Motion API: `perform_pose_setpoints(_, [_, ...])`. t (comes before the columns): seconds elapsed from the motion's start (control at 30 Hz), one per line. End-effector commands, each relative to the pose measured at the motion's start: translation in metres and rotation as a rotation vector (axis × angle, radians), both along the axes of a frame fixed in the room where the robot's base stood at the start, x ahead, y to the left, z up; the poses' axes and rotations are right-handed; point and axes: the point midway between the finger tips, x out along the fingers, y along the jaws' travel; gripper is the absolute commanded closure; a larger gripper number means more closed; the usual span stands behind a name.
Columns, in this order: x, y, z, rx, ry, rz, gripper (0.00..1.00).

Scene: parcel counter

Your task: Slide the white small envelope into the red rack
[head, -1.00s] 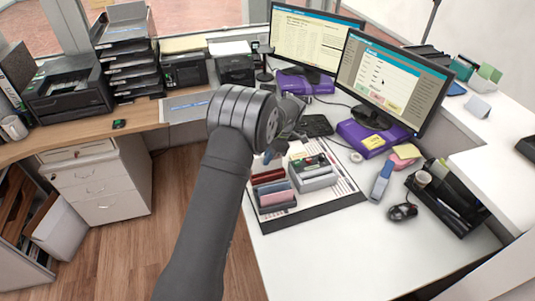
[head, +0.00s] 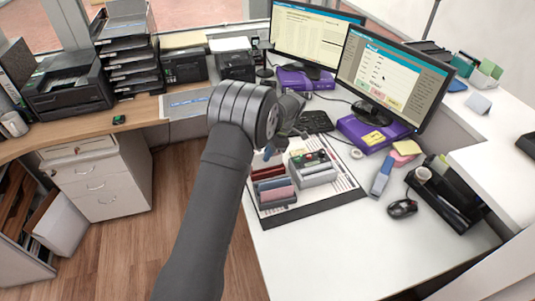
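A dark red rack (head: 268,173) stands on the mat at the counter's middle, at the back of a short row of slotted holders. A grey-blue holder (head: 272,184) and a pink piece (head: 280,194) are in front of it. A small whitish piece (head: 297,153) shows behind the grey box; I cannot tell if it is the white small envelope. My gripper (head: 284,136) is above the mat's back part, behind and above the red rack. My wrist partly hides it, so its fingers and anything between them are unclear.
A grey box (head: 317,172) with small coloured items stands right of the rack. A stapler-like blue-grey tool (head: 381,178), a mouse (head: 402,208) and a black organiser (head: 440,200) are further right. Monitors (head: 392,80) stand behind. The front counter (head: 350,255) is clear.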

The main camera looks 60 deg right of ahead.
Motion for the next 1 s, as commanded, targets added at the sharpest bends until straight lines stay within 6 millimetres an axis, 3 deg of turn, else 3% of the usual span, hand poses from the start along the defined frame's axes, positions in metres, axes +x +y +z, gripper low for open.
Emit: perform_pose_setpoints(1.0, [0.000, 0.000, -0.019, 0.000, 0.000, 0.000, 1.00])
